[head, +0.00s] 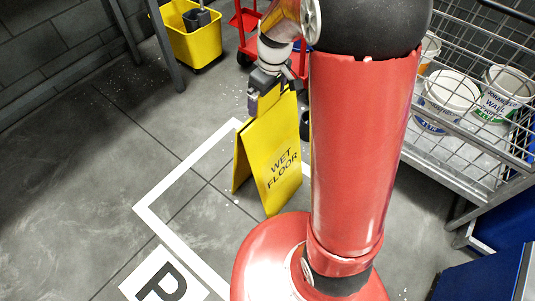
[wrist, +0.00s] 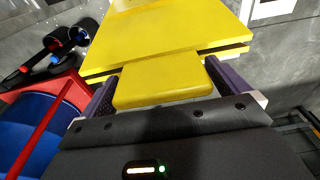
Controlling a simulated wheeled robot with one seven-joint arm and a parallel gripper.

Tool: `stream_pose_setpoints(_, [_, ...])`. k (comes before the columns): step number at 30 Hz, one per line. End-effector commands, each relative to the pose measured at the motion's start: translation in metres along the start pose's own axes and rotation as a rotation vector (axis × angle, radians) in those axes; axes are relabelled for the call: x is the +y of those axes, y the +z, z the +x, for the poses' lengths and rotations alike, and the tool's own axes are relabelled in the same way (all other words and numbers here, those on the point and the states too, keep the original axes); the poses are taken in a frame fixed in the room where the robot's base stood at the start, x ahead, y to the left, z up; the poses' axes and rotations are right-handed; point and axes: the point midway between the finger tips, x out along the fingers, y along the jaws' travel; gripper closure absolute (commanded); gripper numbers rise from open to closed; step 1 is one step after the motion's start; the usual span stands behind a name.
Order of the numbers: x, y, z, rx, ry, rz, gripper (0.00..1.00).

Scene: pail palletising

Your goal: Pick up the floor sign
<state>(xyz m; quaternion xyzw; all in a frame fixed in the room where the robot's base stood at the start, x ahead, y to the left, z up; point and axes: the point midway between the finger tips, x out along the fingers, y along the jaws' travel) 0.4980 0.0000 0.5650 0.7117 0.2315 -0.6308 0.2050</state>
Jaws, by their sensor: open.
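The yellow floor sign (head: 272,158) stands on the grey floor as a folded A-frame, with "WET FLOOR" in dark letters on its front panel. My gripper (head: 268,92) is at the top of the sign in the head view. In the wrist view the sign's two panels (wrist: 180,35) spread ahead. Its yellow top handle (wrist: 163,82) lies between the two purple-grey fingers of my gripper (wrist: 160,88). The fingers are open, one on each side of the handle. The lower edges of the sign are partly out of sight in the wrist view.
A wire cage cart (head: 480,165) with white pails (head: 447,95) stands at the right. A yellow mop bucket (head: 192,32) and a red trolley (head: 246,20) stand behind. A white floor line (head: 180,180) runs by the sign; the left floor is clear.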

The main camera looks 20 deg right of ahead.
Motion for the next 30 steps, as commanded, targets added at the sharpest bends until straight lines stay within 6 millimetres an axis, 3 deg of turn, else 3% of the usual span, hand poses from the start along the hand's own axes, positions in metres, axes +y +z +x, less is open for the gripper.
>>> stream_pose_setpoints(6, [0.0000,0.0000,0.0007,0.000,0.000,0.000,0.00])
stream_pose_setpoints(24, [0.0000,0.0000,0.0003,0.000,0.000,0.001,0.79])
stream_pose_setpoints(30, [0.0005,-0.0007,-0.0010,0.003,0.002,0.000,0.80])
